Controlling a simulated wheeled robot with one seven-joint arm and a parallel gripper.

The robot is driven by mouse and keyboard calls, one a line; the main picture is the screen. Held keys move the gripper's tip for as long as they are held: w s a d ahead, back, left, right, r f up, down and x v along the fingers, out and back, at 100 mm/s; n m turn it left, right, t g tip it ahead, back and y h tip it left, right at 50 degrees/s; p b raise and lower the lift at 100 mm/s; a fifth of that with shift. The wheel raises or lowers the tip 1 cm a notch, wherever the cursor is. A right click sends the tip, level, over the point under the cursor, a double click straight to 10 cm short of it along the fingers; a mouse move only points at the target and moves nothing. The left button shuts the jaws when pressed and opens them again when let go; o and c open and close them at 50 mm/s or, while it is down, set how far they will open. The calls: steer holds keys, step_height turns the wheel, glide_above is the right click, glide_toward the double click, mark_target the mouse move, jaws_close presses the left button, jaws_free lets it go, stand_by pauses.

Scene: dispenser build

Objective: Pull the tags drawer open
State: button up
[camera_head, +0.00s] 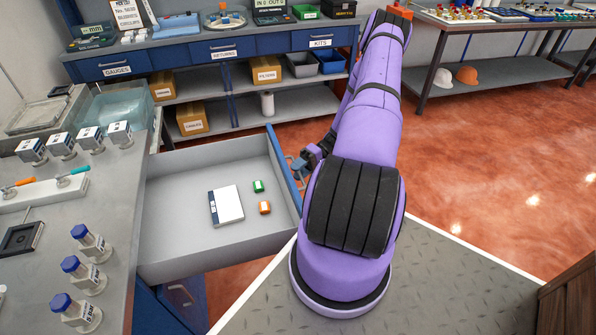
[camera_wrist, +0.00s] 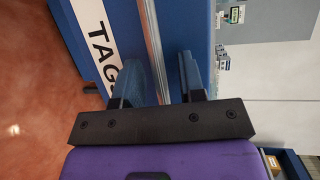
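The tags drawer (camera_head: 205,243) is pulled well out from the workbench at the left. Its grey inside shows a white notepad, a green item and an orange item. Its blue front with the white TAGS label (camera_wrist: 98,38) shows in the wrist view. A silver bar handle (camera_wrist: 153,45) runs along that front. My gripper (camera_head: 301,168) is at the outer side of the drawer front. In the wrist view my gripper (camera_wrist: 162,84) is open, with one finger on each side of the bar and visible gaps. The arm hides part of the gripper in the head view.
The workbench top (camera_head: 118,190) holds blue-capped bottles, small boxes and a clear bin. A blue-drawered bench (camera_head: 190,55) with cartons stands behind. A table (camera_head: 480,28) stands at the back right. Open red floor (camera_head: 480,170) lies to the right.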

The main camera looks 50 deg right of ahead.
steer(key=v, duration=1)
steer(key=shift+d, duration=0.25)
steer(key=shift+s+d+r, duration=0.1)
